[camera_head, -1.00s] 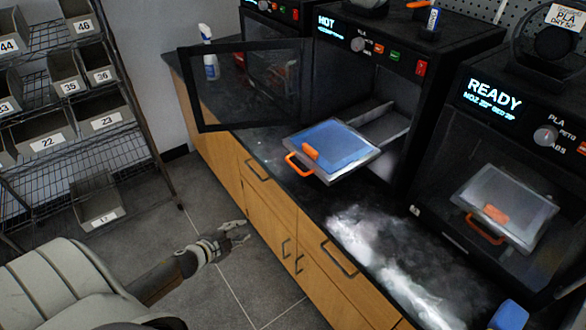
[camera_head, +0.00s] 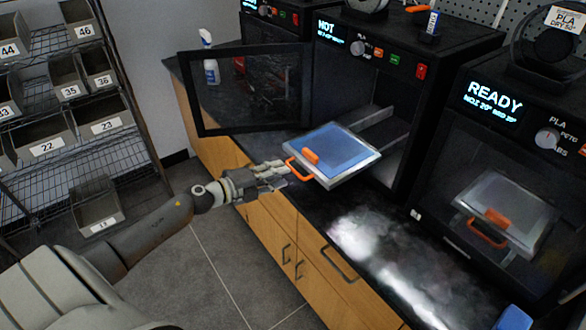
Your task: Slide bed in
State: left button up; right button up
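The print bed (camera_head: 345,152) is a flat plate with a blue top, a pale rim and an orange piece on it. It sticks out of the front of the open printer (camera_head: 350,75) marked HOT, above the dark counter. Its orange handle (camera_head: 295,168) faces left toward me. My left gripper (camera_head: 280,174) is just left of the handle, at about its height. Its fingers look spread, with no clear hold on the handle. Whether they touch it I cannot tell. My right gripper is not in view.
The printer's door (camera_head: 250,90) stands swung open to the left. A spray bottle (camera_head: 209,58) stands behind it. A READY printer (camera_head: 500,160) stands closed at the right. Pale powder or glare marks the counter (camera_head: 390,250). A rack with bins (camera_head: 62,140) is at the left.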

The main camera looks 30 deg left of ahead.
aim_at(293, 168)
pick_arm(q)
jog(key=shift+x, duration=2.95)
grip_shut()
